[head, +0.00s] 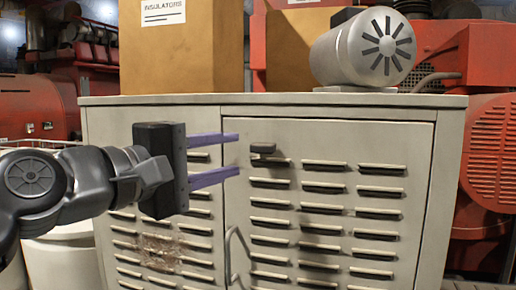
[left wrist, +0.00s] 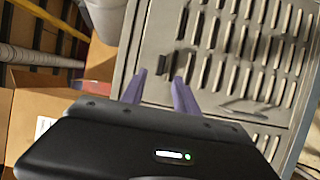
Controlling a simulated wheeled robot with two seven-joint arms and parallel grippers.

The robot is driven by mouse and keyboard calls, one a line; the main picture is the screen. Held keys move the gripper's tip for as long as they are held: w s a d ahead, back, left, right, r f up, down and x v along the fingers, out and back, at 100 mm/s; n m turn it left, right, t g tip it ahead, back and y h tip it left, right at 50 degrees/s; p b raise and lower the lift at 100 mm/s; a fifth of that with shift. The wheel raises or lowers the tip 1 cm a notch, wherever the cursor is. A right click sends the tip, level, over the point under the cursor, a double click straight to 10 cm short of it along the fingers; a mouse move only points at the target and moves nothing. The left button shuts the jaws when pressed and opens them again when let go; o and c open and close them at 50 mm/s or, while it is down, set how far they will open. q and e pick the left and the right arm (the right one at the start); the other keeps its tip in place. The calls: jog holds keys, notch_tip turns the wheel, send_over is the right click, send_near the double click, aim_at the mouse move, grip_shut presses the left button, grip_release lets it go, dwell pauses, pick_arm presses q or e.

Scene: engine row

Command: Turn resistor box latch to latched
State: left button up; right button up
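The resistor box (head: 300,100) is a beige-grey cabinet with two louvred doors. Its latch looks like a small dark grey bar (head: 263,148), lying roughly level near the upper left corner of the right door. My left gripper (head: 239,156) is in front of the cabinet, left of the latch. Its two purple fingers are apart with nothing between them, pointing toward the latch. In the left wrist view the fingers (left wrist: 158,82) are also spread, and the latch (left wrist: 171,66) shows just beyond their tips. I cannot tell whether they touch it. My right gripper is in neither view.
A bent handle (head: 233,255) hangs lower on the right door near the seam. On the cabinet top stand a cardboard box labelled insulators (head: 181,55) and a grey motor (head: 362,48). Red machinery (head: 490,150) stands at right. A pale drum (head: 65,262) is at lower left.

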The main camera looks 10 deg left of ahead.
aim_at(258, 149)
pick_arm(q)
jog(key=p+x, duration=0.2)
jog(key=x, duration=0.6)
jog(key=shift+c, duration=0.6)
grip_shut()
